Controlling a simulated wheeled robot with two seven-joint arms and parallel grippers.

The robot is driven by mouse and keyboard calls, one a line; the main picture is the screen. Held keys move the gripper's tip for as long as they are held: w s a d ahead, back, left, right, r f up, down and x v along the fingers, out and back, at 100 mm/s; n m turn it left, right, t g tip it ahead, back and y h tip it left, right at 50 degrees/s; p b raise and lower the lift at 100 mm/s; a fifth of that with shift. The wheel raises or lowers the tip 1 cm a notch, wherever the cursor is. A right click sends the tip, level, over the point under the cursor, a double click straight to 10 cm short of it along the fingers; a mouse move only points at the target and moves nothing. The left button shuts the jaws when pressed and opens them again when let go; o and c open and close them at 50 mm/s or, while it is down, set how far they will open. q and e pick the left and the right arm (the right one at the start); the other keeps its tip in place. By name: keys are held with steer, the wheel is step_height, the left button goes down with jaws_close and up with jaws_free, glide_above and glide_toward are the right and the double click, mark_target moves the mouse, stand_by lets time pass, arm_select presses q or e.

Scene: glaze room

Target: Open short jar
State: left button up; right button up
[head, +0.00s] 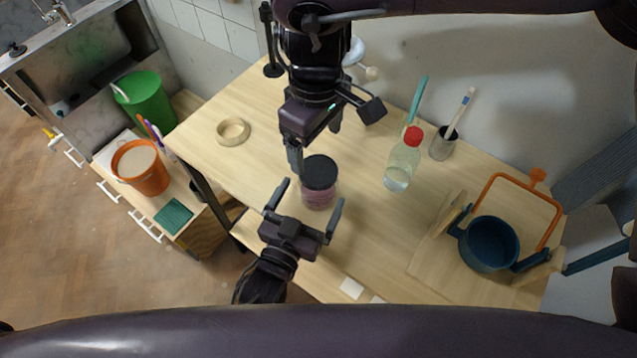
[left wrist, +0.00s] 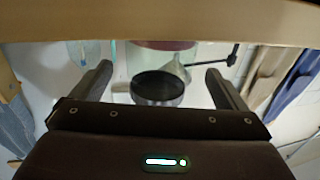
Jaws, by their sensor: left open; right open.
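The short jar (head: 319,194) stands upright on the wooden table. It is clear with pinkish contents, and its black lid (head: 319,172) is on. My left gripper (head: 312,191) is open on the near side of the jar. Its fingers point toward the jar, one at each side, with gaps showing; I cannot tell how far the jar lies between them. My right gripper (head: 315,141) is open, pointing down above and just behind the jar; one finger overlaps the lid's left edge in the picture. In the left wrist view, a pinkish band and a dark round shape show between the open fingers.
A red-capped bottle (head: 398,172) and a pen cup (head: 442,146) stand right of the jar. A blue pot (head: 488,244) sits on a board at far right, by an orange frame (head: 493,178). The table around the jar is mostly clear.

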arm_select(q)
steer(key=x, duration=0.4)
steer(key=shift+w+d+f, duration=0.1)
steer(key=shift+w+f, duration=0.05)
arm_select(e)
steer(key=shift+w+d+f, duration=0.2)
steer(key=shift+w, duration=0.25)
steer(key=shift+s+a+r, duration=0.1)
steer(key=shift+s, duration=0.1)
